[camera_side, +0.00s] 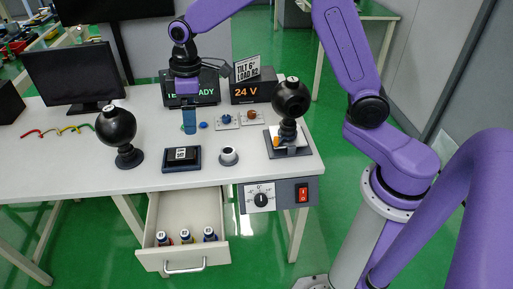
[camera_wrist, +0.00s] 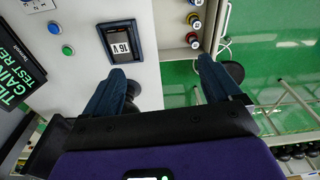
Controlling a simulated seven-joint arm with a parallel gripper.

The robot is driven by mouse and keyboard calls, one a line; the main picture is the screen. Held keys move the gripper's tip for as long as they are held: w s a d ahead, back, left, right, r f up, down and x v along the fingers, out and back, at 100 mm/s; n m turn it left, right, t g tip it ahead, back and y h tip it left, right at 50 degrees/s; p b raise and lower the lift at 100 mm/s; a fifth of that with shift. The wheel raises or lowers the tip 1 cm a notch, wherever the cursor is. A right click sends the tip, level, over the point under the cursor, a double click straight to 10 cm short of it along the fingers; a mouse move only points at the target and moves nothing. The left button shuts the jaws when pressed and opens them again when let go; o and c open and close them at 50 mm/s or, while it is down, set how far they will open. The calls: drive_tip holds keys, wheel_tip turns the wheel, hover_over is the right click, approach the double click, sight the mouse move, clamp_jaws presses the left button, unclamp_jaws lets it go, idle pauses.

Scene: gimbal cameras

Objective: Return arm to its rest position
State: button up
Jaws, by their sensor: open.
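My purple arm reaches over the white table (camera_side: 60,170). My gripper (camera_side: 189,130) hangs fingers down above the table's middle, in front of the dark display whose text is partly hidden by the arm. In the wrist view its two blue fingers (camera_wrist: 162,72) are spread wide with nothing between them. A dark block labelled 16 V (camera_wrist: 120,46) lies in a frame beyond the left finger; the side view shows this block (camera_side: 181,155) on the table, nearer the front edge than the gripper.
Black balls on stands rise at left (camera_side: 116,125) and right (camera_side: 290,98). A small round cup (camera_side: 229,155) stands between. A 24 V display (camera_side: 250,91) and monitor (camera_side: 75,74) stand behind. The drawer (camera_side: 160,211) is open with three small labelled items inside. A switch panel (camera_side: 278,194) hangs in front.

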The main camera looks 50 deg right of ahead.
drive_tip(key=s+d+r+n, duration=0.1)
drive_tip(key=s+r, duration=0.2)
drive_tip(key=s, duration=1.3)
drive_tip(key=s+d, duration=0.4)
drive_tip(key=s, duration=0.4)
drive_tip(key=s+d+n, duration=0.1)
drive_tip(key=s+d, duration=0.3)
drive_tip(key=s, duration=0.4)
drive_tip(key=shift+f+n, duration=0.3)
drive_tip(key=shift+f, duration=0.15)
